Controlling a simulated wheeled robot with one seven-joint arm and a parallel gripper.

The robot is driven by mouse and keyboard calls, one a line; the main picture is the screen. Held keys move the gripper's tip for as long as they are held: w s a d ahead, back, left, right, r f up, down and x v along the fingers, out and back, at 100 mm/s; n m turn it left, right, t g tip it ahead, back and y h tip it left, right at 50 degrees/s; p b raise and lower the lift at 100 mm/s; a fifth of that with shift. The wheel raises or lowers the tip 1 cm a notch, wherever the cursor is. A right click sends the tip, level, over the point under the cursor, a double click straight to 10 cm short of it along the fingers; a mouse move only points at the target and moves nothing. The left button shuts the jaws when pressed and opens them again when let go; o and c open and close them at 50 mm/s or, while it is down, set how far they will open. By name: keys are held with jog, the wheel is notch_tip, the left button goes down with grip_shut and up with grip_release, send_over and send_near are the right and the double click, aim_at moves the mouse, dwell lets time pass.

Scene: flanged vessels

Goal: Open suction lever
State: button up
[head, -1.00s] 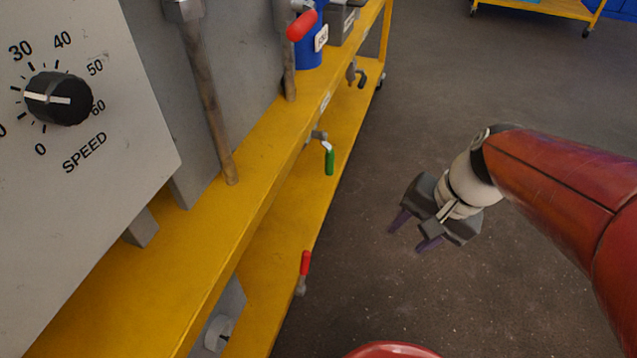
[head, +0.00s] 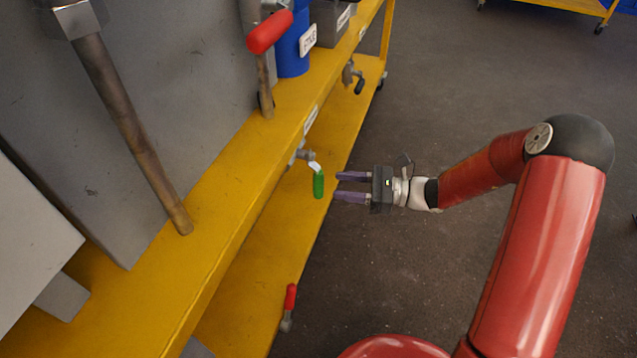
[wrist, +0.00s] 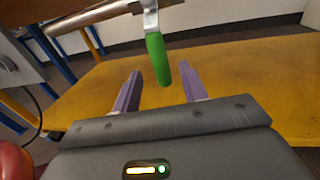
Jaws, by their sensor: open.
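A lever with a green grip (head: 318,186) hangs down from a metal valve at the edge of the yellow shelf. In the wrist view its green grip (wrist: 158,60) lies just beyond my fingertips, in line with the gap between them. My gripper (head: 338,187) is open and empty, its two purple fingers pointing left at the green grip with a small gap between. In the wrist view my gripper (wrist: 161,85) has a finger to each side of the green grip's lower end. No label reading suction can be made out.
Another lever with a red grip (head: 290,297) is lower down, near the lower yellow shelf (head: 262,262). A larger red handle (head: 270,32) and a black-gripped valve (head: 358,82) are farther up. Open dark floor (head: 450,100) lies to the right.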

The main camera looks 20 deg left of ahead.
aim_at(318, 183)
jog(key=a, duration=0.4)
jog(key=s+a, duration=0.1)
jog(key=a, duration=0.1)
jog(key=shift+a, duration=0.35)
grip_shut()
